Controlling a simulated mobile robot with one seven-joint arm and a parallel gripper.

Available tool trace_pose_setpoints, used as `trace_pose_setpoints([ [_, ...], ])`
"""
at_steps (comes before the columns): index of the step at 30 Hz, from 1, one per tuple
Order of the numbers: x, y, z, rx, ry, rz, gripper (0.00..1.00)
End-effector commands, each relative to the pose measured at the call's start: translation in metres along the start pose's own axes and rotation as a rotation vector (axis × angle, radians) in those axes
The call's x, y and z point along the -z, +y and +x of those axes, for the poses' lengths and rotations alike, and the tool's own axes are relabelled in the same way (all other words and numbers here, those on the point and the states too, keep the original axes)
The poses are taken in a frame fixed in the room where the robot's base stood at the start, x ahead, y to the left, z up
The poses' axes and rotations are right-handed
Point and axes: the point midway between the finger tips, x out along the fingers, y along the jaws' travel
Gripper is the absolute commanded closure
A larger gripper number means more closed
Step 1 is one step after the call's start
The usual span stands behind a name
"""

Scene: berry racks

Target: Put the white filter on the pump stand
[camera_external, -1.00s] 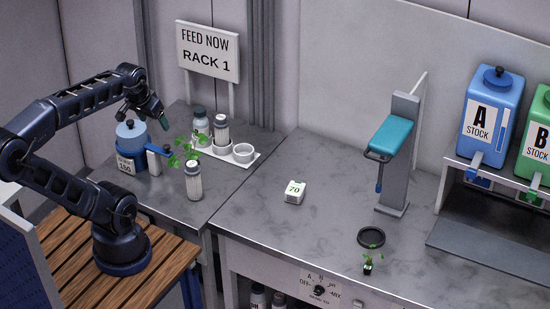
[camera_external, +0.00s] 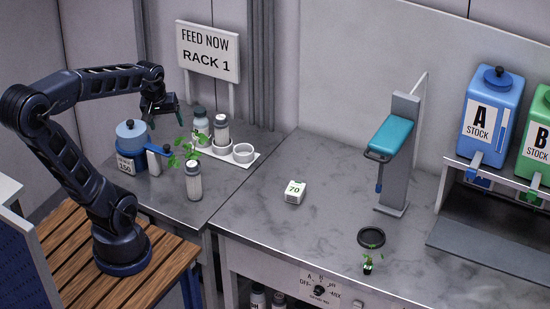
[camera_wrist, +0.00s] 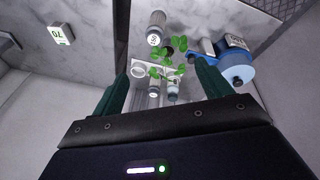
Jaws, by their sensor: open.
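My gripper (camera_external: 163,113) is open and empty, raised above the left table near the back bottles; its two green fingers show in the wrist view (camera_wrist: 161,75). A blue-topped vessel (camera_external: 131,134) labelled 150, with a blue handle, stands on the left table, below and left of my gripper. A white upright piece (camera_external: 153,163) is beside it. A grey post with a teal head (camera_external: 388,138) stands on the right bench. I cannot tell which stand is the pump stand.
A white holder (camera_external: 262,156) carries two bottles and an empty ring. A black ring (camera_external: 371,237) and seedling (camera_external: 367,262) are on the right bench. Its middle is clear.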

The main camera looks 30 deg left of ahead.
Motion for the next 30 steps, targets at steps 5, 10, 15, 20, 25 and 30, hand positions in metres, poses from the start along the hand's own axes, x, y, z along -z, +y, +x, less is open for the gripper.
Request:
trace_pose_setpoints([
  [5, 0.015, 0.009, 0.037, 0.038, -0.055, -0.247, 0.23],
  [10, 0.027, 0.017, 0.073, 0.081, -0.090, -0.484, 0.23],
  [15, 0.035, 0.022, 0.111, 0.137, -0.117, -0.721, 0.23],
  [20, 0.039, 0.026, 0.147, 0.197, -0.130, -0.938, 0.23],
  [25, 0.040, 0.027, 0.177, 0.248, -0.130, -1.116, 0.23],
  [30, 0.041, 0.028, 0.191, 0.274, -0.126, -1.204, 0.23],
])
